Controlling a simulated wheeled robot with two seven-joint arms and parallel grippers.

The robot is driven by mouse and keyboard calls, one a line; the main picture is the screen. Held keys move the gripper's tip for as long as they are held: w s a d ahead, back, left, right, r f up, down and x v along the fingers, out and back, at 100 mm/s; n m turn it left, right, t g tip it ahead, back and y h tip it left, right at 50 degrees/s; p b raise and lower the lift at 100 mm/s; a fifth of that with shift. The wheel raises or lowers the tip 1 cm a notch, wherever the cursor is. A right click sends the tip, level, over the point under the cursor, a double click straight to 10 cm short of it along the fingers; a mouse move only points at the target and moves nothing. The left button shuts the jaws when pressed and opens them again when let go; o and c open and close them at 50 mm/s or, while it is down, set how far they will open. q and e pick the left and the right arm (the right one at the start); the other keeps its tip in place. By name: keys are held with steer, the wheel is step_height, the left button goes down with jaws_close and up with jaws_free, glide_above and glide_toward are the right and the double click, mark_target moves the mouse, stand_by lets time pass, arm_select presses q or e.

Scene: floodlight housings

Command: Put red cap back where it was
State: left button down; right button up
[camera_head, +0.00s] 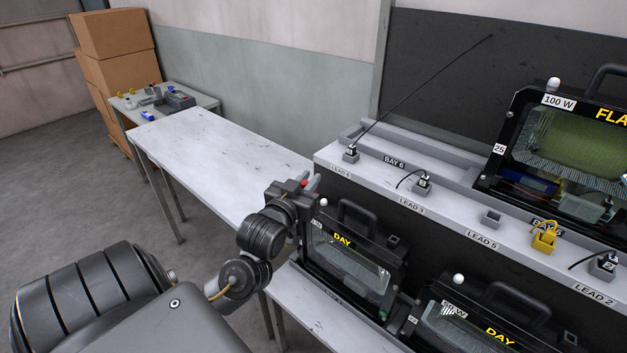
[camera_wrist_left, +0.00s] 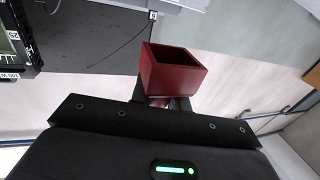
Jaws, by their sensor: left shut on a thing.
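The red cap (camera_wrist_left: 172,72) is a small, open-topped square cup in the left wrist view. My left gripper (camera_wrist_left: 165,101) is shut on it, with the cap at the fingertips. In the head view the left gripper (camera_head: 311,184) is held up beside the left end of the shelf, above and behind the left DAY floodlight housing (camera_head: 345,256). Only a small red patch of the cap (camera_head: 304,183) shows there; the gripper hides the rest. A second DAY housing (camera_head: 470,320) stands at the bottom right. My right gripper is out of view.
The shelf (camera_head: 455,215) carries grey sockets with leads, an empty grey socket (camera_head: 491,217), a yellow plug (camera_head: 544,238) and a larger housing (camera_head: 570,145). A bare white table (camera_head: 215,160) lies behind the arm. Cardboard boxes (camera_head: 115,55) stand at the far left.

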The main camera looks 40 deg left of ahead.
arm_select(q)
steer(key=shift+s+d, duration=0.15)
steer(key=d+f+m+h, duration=0.1)
steer(key=d+h, duration=0.1)
steer(key=d, duration=0.7)
steer(key=d+f+m+h, duration=0.2)
steer(key=d+h, duration=0.1)
steer(key=d, duration=0.7)
steer(key=shift+d+f+t, duration=0.15)
steer(key=shift+f+t, duration=0.1)
steer(key=shift+t, duration=0.05)
